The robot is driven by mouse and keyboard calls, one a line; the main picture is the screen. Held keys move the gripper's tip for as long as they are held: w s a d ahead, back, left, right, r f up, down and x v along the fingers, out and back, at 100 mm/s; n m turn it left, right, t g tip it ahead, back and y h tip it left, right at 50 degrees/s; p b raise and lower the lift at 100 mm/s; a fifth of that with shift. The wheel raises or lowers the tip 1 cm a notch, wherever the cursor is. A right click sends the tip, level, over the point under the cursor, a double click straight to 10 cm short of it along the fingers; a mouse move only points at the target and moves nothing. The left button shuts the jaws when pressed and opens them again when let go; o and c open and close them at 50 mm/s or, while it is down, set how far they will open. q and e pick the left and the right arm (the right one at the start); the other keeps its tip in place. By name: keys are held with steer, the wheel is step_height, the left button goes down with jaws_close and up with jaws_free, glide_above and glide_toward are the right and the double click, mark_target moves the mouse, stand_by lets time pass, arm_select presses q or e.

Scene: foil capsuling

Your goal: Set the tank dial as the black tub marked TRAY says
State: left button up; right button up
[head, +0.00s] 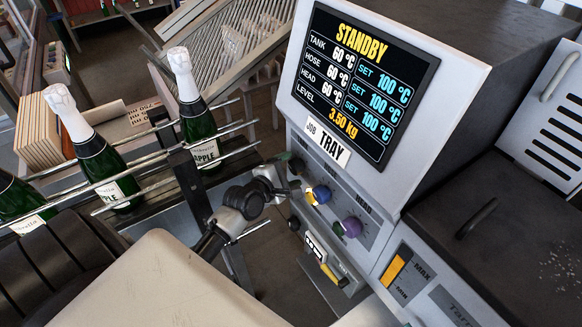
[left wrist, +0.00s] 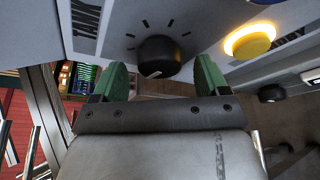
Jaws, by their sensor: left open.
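The tank dial (left wrist: 158,55) is a black knob on the grey machine panel, with tick marks around it and a pale mark near its lower edge. In the head view my left gripper (head: 291,173) is at the left end of the dial row and largely covers this dial. In the left wrist view the left gripper (left wrist: 158,85) is open, with one green finger on each side of the dial; I cannot tell whether they touch it. The display (head: 366,80) reads STANDBY, TANK 60 °C, SET 100 °C. A JOB card (head: 329,145) reads TRAY. I see no black tub.
A blue dial (head: 321,194) and a purple dial (head: 352,227) sit close to the right of my left gripper. A lit yellow button (left wrist: 250,41) is beside the tank dial. Foil-topped green bottles (head: 198,125) stand in a rail at the left. A dark lid (head: 510,230) is at the right.

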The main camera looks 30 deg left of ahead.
arm_select(q)
steer(key=shift+w+d, duration=0.1)
steer(key=shift+w, duration=0.4)
steer(key=shift+f, duration=0.1)
arm_select(e)
steer(key=shift+w+a, duration=0.25)
steer(key=shift+a, duration=0.1)
steer(key=shift+a, duration=0.1)
arm_select(q)
steer(key=c, duration=0.9)
arm_select(e)
steer(key=shift+s, duration=0.1)
